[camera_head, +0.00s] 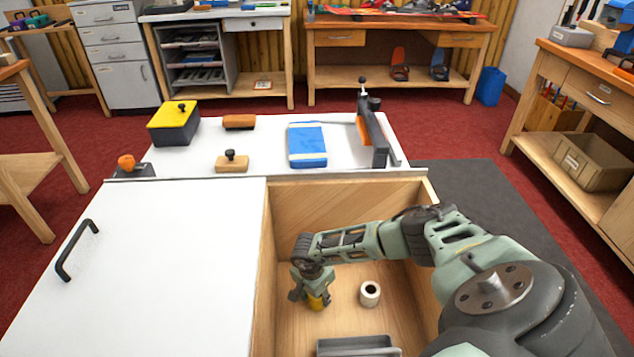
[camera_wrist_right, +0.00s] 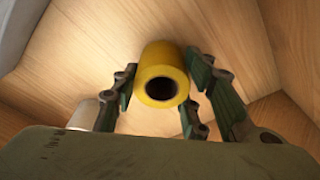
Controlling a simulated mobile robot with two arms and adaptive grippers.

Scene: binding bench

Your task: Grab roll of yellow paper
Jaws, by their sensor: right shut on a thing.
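The roll of yellow paper (camera_head: 317,301) is inside the open wooden compartment of the bench, under my right gripper (camera_head: 312,297). In the right wrist view the yellow roll (camera_wrist_right: 164,75) sits between the fingers of my right gripper (camera_wrist_right: 165,88), with its dark hollow core facing the camera. My right gripper is shut on the yellow roll. From these views I cannot tell whether the roll touches the compartment floor. My left gripper is not in view.
A white roll (camera_head: 369,293) stands on the compartment floor, to the right. A grey tray (camera_head: 355,345) lies at the compartment's near side. A white lid (camera_head: 150,265) with a black handle covers the left half. Tools and a blue pack (camera_head: 307,145) lie on the surface behind.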

